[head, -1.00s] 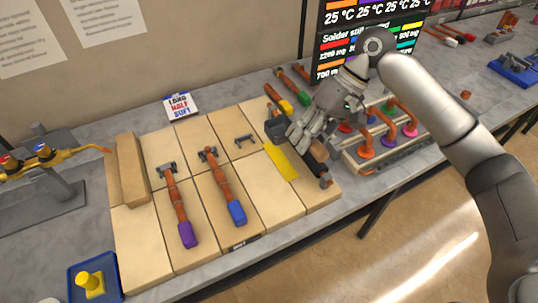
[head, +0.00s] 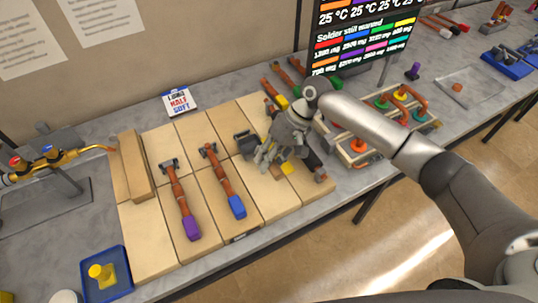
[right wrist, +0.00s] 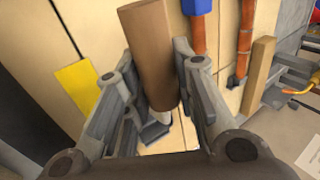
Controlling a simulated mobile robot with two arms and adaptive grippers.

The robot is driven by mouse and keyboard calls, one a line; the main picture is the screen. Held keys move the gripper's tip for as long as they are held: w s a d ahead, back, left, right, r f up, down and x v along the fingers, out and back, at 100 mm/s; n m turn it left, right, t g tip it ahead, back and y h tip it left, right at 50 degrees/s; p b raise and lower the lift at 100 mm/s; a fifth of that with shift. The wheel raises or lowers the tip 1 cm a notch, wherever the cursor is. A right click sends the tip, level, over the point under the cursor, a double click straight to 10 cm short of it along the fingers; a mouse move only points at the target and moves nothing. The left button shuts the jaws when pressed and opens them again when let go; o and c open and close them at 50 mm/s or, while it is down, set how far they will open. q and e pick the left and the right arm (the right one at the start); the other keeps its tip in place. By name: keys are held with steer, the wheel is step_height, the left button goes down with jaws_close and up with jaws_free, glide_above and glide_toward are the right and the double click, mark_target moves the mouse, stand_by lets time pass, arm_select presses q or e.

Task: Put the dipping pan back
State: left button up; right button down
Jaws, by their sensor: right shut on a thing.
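My right gripper (head: 280,143) is over the right part of the wooden board. Its fingers are shut on the brown handle (right wrist: 147,50) of the dipping pan. The dark pan head (head: 245,143) sticks out to the left of the gripper in the head view. In the right wrist view the pan end is partly hidden behind the fingers. I cannot tell whether the pan touches the board. My left gripper is not in view.
Two pipe tools with purple (head: 192,228) and blue (head: 237,206) handles lie on the board left of my gripper. A loose wooden block (head: 137,167) lies at its left edge. A rack of coloured pipes (head: 358,146) stands to the right. The board's front left is clear.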

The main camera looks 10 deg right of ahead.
steer(key=c, duration=1.2)
jaws_free()
steer(key=shift+w+d+r+b, duration=0.1)
steer(key=shift+d+r+b, duration=0.2)
steer(key=shift+r, duration=0.15)
steer(key=b+v, duration=0.3)
steer(key=v, duration=0.8)
